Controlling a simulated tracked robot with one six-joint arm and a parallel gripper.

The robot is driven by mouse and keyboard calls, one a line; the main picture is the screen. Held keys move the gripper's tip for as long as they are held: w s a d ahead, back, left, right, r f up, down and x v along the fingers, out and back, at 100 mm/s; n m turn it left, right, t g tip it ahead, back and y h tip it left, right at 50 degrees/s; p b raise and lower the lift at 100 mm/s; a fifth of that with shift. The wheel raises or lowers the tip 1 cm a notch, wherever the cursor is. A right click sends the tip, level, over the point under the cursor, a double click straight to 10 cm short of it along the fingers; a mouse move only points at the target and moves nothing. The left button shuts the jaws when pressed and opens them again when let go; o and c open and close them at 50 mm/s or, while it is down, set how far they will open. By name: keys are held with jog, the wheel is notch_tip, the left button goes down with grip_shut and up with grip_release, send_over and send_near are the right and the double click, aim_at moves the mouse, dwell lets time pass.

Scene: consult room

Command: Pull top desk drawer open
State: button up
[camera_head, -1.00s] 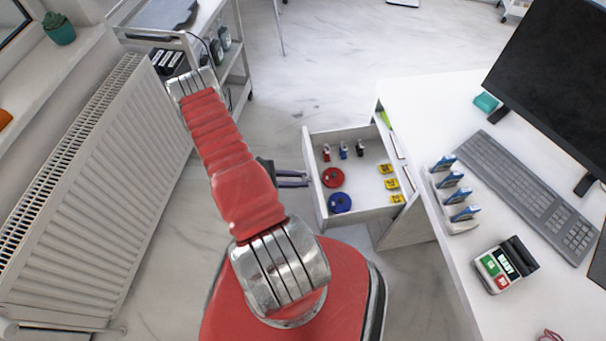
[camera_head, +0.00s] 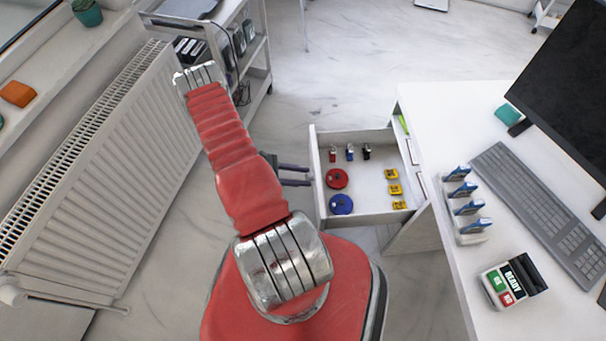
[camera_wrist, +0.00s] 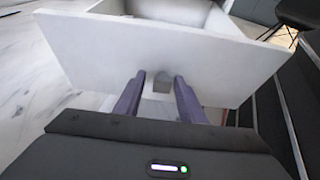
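The top desk drawer (camera_head: 316,180) is white and stands pulled out from the left side of the white desk (camera_head: 455,110). Its front panel fills the upper middle of the wrist view (camera_wrist: 95,60). A small grey handle (camera_wrist: 161,84) shows on the panel's lower middle. My gripper (camera_head: 308,176) is just left of the drawer front. In the wrist view, its two dark purple fingers (camera_wrist: 160,92) are spread, one on each side of the handle, with gaps visible. It is open and holds nothing. Whether the fingertips touch the panel is hard to tell.
A radiator (camera_head: 110,170) stands left; a cart (camera_head: 245,65) is behind.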

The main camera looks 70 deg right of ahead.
jog(key=shift+o, duration=0.5)
jog(key=shift+s+a, duration=0.1)
jog(key=v, duration=1.3)
jog(key=shift+w, duration=0.35)
jog(key=shift+a, duration=0.15)
jog(key=s+a+f+m+y, duration=0.1)
jog(key=s+a+y, duration=0.1)
jog(key=a, duration=0.2)
jog(key=w+a+r+m+t+y, duration=0.1)
jog(key=w+a+r+m+t, duration=0.25)
jog(key=r, duration=0.65)
jog(key=w+a+r+t, duration=0.2)
jog(key=w+a+r, duration=0.3)
jog(key=a+r, duration=0.3)
jog(key=w+a+r+m+t+y, duration=0.1)
jog(key=w+a+r+m+t, duration=0.25)
jog(key=r, duration=0.75)
jog(key=s+a+r+n+t, duration=0.1)
jog(key=a+r+t, duration=0.3)
jog(key=a+r, duration=0.4)
jog(key=s+a+r+n+t+y, duration=0.1)
jog(key=a+r+t, duration=0.4)
jog(key=r, duration=0.9)
jog(key=s+a+n, duration=0.1)
jog(key=a, duration=0.2)
jog(key=shift+a+r+n, duration=0.35)
jog(key=shift+n, duration=0.05)
